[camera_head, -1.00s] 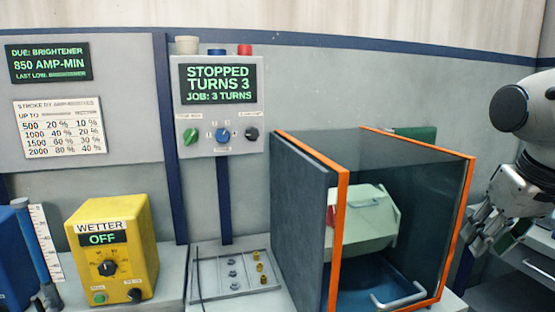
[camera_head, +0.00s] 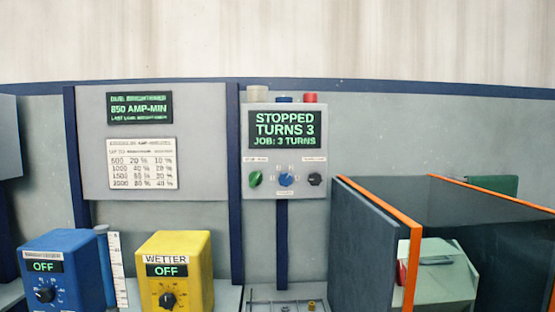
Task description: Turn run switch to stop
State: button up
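A grey control box (camera_head: 284,110) hangs on the back wall, right of the middle of the view. Its screen (camera_head: 286,129) reads "STOPPED", "TURNS 3", "JOB: 3 TURNS". Below it sit three knobs: a green knob (camera_head: 255,179) at the left, a blue knob (camera_head: 286,179) in the middle and a black knob (camera_head: 315,179) at the right. The label (camera_head: 256,159) over the green knob seems to read stop and run, but it is too small to be sure. Its pointing side is unclear. My gripper is not in view.
Below right stands an orange-edged enclosure (camera_head: 403,215) with dark panels. A yellow wetter box (camera_head: 192,250) and a blue box (camera_head: 78,250), both showing "OFF", stand at lower left. Two wall signs (camera_head: 140,108) hang left of the control box. The wall around the control box is clear.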

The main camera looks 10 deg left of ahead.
aim_at(255, 178)
jog(key=j, duration=0.4)
jog(key=k+j, duration=0.15)
jog(key=j, duration=0.7)
jog(key=k+j, duration=0.15)
jog(key=j, duration=0.25)
jog(key=z, duration=0.05)
